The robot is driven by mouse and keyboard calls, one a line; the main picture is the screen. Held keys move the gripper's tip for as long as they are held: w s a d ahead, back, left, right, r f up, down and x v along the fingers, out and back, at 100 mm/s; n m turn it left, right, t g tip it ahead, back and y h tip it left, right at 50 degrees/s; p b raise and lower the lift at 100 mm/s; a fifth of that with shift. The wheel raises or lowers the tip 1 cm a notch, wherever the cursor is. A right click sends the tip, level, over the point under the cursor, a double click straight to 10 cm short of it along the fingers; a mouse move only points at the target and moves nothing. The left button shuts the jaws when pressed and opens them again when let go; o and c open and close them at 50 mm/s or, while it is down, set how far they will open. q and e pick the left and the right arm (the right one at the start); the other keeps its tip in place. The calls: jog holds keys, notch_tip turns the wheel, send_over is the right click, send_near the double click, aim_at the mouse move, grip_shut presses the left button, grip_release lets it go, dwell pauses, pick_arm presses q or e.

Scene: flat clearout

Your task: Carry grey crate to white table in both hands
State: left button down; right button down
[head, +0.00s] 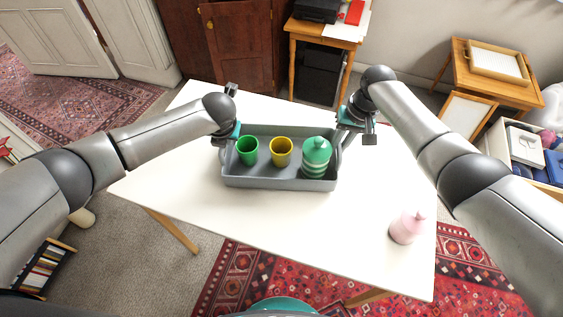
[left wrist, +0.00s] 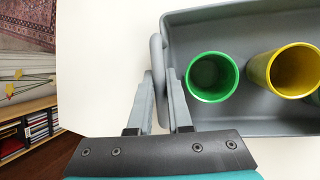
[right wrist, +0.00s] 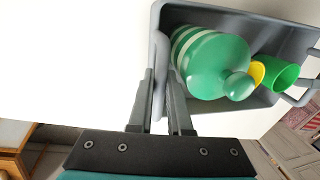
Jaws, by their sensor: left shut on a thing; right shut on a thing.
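The grey crate (head: 270,182) is on or just above the white table (head: 200,185); I cannot tell whether it touches. It holds a green cup (head: 247,150), a yellow cup (head: 281,151) and a green jar with pale stripes (head: 316,157). My left gripper (left wrist: 162,100) is shut on the crate's handle at its left end, beside the green cup. My right gripper (right wrist: 160,100) is shut on the handle at the other end, beside the striped jar. The crate looks level.
A pink bottle (head: 406,228) stands on the table at the right front. Bare tabletop lies in front of the crate. A wooden side table (head: 325,32) and a brown cabinet (head: 235,45) stand behind. A white bin with items (head: 500,142) is at the right.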

pick_arm(q)
jog(key=shift+f, duration=0.55)
pick_arm(e)
jog(key=shift+f, duration=0.5)
pick_arm(q)
jog(key=c, duration=1.2)
grip_release()
jog(key=shift+f, duration=0.1)
jog(key=shift+c, duration=0.2)
pick_arm(e)
jog(key=c, duration=1.3)
grip_release()
jog(key=shift+f, duration=0.1)
pick_arm(q)
jog(key=o, duration=0.4)
pick_arm(e)
jog(key=o, duration=0.5)
jog(key=shift+c, duration=0.2)
pick_arm(q)
jog(key=v, duration=0.8)
pick_arm(e)
notch_tip(320, 180, up, 12)
jog(key=d, duration=0.2)
jog(key=shift+d, duration=0.2)
jog(key=shift+f, duration=0.1)
